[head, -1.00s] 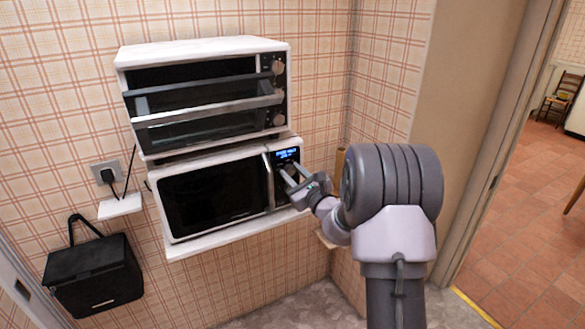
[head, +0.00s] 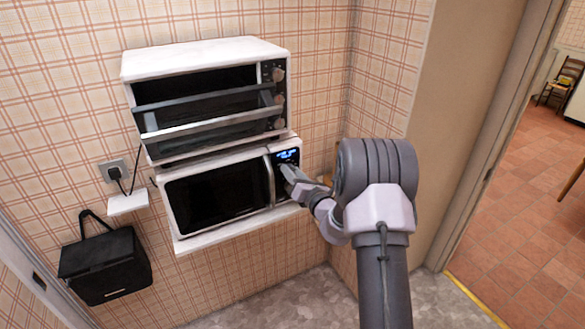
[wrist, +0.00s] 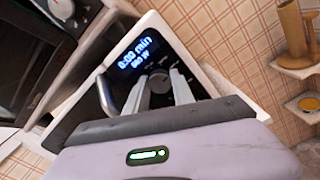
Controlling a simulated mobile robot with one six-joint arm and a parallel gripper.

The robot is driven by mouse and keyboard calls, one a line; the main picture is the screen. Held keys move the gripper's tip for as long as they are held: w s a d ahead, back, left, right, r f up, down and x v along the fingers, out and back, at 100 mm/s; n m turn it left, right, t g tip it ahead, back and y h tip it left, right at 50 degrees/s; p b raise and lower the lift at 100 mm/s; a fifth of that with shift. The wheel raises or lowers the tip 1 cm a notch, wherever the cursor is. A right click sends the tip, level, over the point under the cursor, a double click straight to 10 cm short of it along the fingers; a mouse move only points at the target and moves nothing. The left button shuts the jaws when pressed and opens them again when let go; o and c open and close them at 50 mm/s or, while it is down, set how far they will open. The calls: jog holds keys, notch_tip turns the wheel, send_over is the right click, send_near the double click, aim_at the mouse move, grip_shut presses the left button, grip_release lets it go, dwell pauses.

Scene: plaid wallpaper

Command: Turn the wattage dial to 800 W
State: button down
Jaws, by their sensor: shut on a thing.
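The white microwave (head: 172,215) has a dark control panel at its right side, with a lit blue display (head: 288,155). In the wrist view the display (wrist: 138,54) reads "0:00 min" above a wattage line whose digits are too blurred to read surely. A round grey dial (wrist: 159,84) sits below the display. My gripper (head: 288,174) is at the panel, and in the wrist view its two fingers (wrist: 160,88) stand on either side of the dial, shut on it. The fingers and gripper body hide the lower part of the panel.
A toaster oven (head: 205,58) stands on top of the microwave. The microwave's handle (wrist: 106,96) is close to the left of my fingers. A black bag (head: 105,265) hangs at left.

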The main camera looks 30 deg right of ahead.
jog(key=shift+m+p, duration=0.4)
jog(key=shift+m, duration=0.3)
jog(key=c, duration=1.1)
grip_release()
jog(key=shift+s, duration=0.1)
jog(key=s, duration=1.7)
jog(key=shift+s+d, duration=0.15)
jog(key=shift+d, duration=0.15)
